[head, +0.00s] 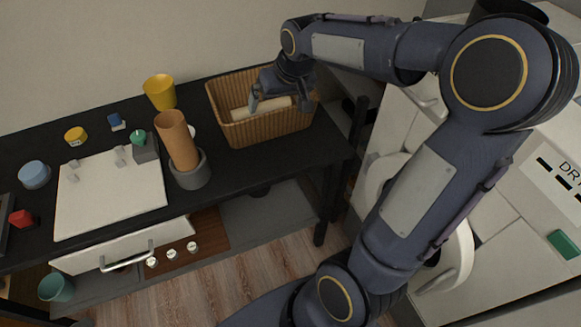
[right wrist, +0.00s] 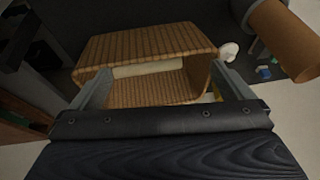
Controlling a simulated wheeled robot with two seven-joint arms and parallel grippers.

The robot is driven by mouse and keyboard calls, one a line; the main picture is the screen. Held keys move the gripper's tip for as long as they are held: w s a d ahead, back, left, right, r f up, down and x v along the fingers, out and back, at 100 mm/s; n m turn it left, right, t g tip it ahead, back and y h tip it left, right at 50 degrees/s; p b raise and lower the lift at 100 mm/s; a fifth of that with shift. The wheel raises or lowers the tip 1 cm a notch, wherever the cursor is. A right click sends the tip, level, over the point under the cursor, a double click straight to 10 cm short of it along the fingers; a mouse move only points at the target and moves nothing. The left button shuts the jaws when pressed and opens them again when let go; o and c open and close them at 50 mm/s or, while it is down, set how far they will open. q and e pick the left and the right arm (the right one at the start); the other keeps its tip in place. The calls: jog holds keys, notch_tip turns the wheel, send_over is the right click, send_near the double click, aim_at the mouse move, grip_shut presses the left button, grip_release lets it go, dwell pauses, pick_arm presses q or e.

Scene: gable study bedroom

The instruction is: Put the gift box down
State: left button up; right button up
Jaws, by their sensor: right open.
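My right gripper (head: 279,102) is open over the woven basket (head: 262,129) at the back right of the black counter. In the right wrist view its two fingers (right wrist: 163,84) stand apart, with the basket (right wrist: 150,42) beyond and between them. A cream-coloured, roll-like thing (head: 262,108) lies inside the basket, below the fingers; it also shows in the right wrist view (right wrist: 142,70). I cannot tell whether the fingers touch it. I see nothing that I can surely name as the gift box. My left gripper is out of view.
On the black counter (head: 235,168) stand a brown cylinder (head: 177,140) in a grey pot (head: 190,176), a yellow cup (head: 160,92), a white board (head: 108,196) and small items. White cabinets (head: 530,235) stand at the right. The counter's front right is clear.

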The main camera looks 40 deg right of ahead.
jog(key=s+a+y, duration=0.1)
jog(key=s+a, duration=0.3)
jog(key=s, duration=0.3)
jog(key=s+a+f+y, duration=0.1)
jog(key=s+a, duration=0.3)
jog(key=s, duration=0.4)
jog(key=s+a+n+y, duration=0.1)
jog(key=s+a, duration=0.2)
jog(key=s, duration=0.4)
jog(key=shift+s+a+f+t, duration=0.25)
jog(key=shift+a+f+t, duration=0.05)
jog(key=shift+a+t, duration=0.1)
